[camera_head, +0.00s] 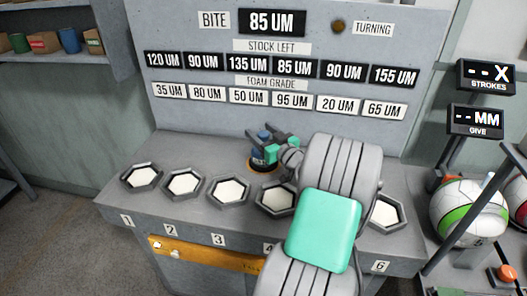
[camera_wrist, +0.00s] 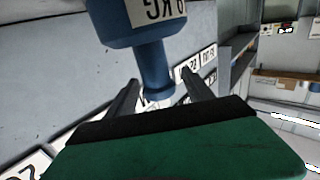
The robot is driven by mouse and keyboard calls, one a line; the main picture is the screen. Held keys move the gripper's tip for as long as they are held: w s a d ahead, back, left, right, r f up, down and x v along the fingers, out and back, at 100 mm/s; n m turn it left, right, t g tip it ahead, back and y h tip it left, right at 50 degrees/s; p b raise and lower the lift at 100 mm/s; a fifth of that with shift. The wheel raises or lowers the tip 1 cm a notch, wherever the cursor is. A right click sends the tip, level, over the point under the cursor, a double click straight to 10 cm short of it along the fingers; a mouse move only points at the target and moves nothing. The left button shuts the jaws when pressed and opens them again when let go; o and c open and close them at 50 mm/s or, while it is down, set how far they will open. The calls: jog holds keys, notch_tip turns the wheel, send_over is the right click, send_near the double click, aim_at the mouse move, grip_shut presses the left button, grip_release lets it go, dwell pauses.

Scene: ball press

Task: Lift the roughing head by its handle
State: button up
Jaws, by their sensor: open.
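The roughing head appears to be the dark blue piece (camera_head: 258,157) standing upright on an orange-rimmed spot of the grey bench, behind the row of pads. In the wrist view its blue body (camera_wrist: 128,22) bears a white label ending in "KG", upside down; the rest of the label is cut off. Its narrower blue handle (camera_wrist: 155,68) reaches in between my fingers. My gripper (camera_head: 272,140) is open, with one black finger on each side of the handle; it also shows in the wrist view (camera_wrist: 160,80). Contact with the handle cannot be told.
Several hexagonal white pads (camera_head: 184,184) line the bench front; my arm hides part of the row. A sign board (camera_head: 285,70) stands close behind, reading "BITE 85 UM". A ball (camera_head: 468,212) sits at right below the "STROKES" (camera_head: 486,77) and "GIVE" (camera_head: 477,121) displays.

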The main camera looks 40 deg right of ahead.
jog(key=shift+w, duration=0.85)
grip_shut()
jog(key=shift+d, duration=0.1)
dwell(0.6)
jog(key=shift+r, duration=0.2)
